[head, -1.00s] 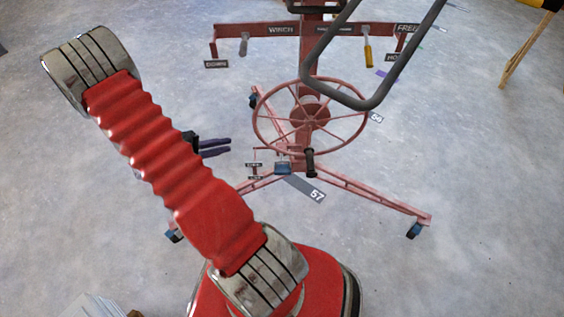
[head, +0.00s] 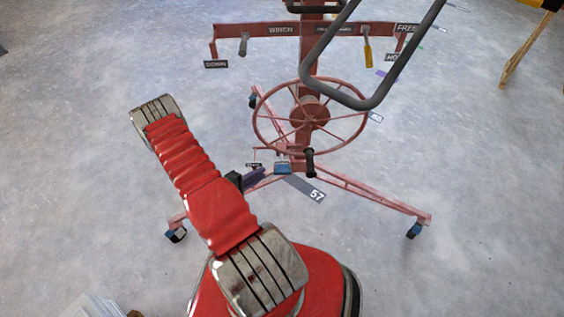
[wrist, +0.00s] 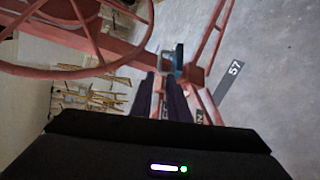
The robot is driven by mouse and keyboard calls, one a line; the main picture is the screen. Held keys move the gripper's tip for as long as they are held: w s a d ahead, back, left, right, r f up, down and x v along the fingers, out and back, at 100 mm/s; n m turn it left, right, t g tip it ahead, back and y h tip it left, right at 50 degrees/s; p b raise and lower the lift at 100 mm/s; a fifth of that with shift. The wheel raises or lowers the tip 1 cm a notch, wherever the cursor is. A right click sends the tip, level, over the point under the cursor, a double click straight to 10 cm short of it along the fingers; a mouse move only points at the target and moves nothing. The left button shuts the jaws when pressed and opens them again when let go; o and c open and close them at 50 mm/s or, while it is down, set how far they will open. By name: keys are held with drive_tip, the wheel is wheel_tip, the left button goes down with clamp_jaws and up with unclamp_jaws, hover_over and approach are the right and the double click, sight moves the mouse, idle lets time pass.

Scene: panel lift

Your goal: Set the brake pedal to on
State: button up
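The brake pedal appears to be the small blue block (head: 283,168) low on the red lift's base, below the wheel. In the wrist view the blue block (wrist: 171,62) lies just beyond the fingertips. My gripper (head: 264,172) is close to its left in the head view, partly hidden by my red arm. In the wrist view my gripper (wrist: 160,80) shows two dark purple fingers with a narrow gap between them, with nothing clearly held. Whether they touch the block cannot be told. A small label (head: 254,164) beside the pedal is unreadable and partly covered.
The red spoked wheel (head: 268,118) with a black handle (head: 310,163) stands above the pedal. A grey plate marked 57 (head: 306,189) lies to its right. Base legs with casters (head: 414,231) spread outward. Open floor surrounds the lift.

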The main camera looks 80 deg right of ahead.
drive_tip(key=shift+d, duration=0.1)
idle(0.3)
drive_tip(key=shift+x, duration=6.85)
drive_tip(key=shift+c, duration=0.4)
clamp_jaws()
